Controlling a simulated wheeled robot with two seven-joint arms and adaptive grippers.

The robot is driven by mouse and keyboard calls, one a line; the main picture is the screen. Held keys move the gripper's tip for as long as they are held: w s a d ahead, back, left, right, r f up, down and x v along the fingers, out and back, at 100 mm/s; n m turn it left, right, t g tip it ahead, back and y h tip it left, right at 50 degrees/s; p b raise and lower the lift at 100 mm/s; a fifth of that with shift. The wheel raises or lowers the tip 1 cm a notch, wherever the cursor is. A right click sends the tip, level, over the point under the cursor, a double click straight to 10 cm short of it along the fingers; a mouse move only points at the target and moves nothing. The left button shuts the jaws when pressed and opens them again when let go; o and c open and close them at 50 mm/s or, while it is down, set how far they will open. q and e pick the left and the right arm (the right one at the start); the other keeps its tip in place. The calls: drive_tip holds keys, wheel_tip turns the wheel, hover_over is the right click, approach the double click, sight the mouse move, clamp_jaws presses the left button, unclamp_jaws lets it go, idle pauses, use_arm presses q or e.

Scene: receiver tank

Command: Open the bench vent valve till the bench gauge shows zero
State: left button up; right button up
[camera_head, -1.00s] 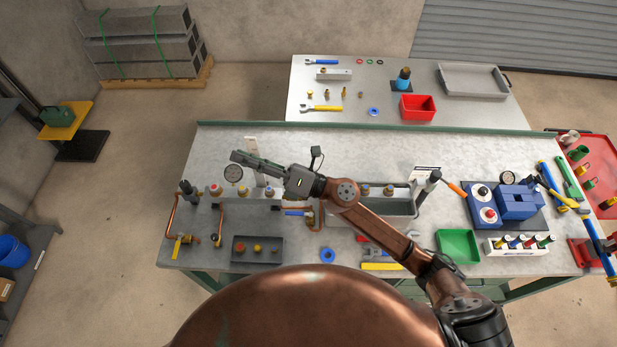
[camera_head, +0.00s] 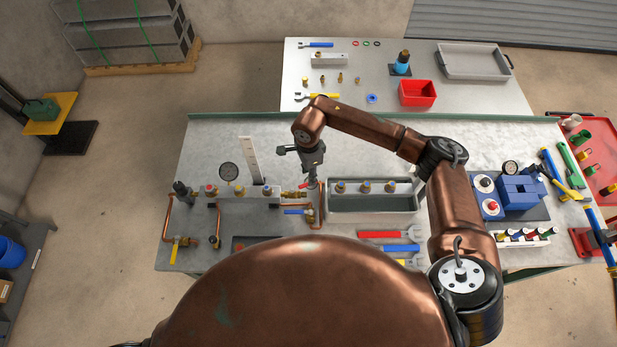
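I cannot tell which is the bench vent valve. My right gripper (camera_head: 312,182) points down just above the manifold's right end, beside the red handle. Its fingertips are too small to show whether they are open or touching. My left gripper is out of view.
A grey trough (camera_head: 372,210) with several fittings along its back stands right of the gripper. Wrenches (camera_head: 390,234) lie in front. An upright white scale (camera_head: 250,160) stands behind the manifold.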

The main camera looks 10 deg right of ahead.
sight(303, 186)
wheel_tip(303, 186, down, 4)
drive_tip(key=shift+s+r+p, duration=0.1)
drive_tip(key=shift+r+p, duration=0.15)
drive_tip(key=shift+p, duration=0.15)
drive_tip(key=shift+f, duration=0.5)
drive_tip(key=c, duration=0.5)
clamp_jaws()
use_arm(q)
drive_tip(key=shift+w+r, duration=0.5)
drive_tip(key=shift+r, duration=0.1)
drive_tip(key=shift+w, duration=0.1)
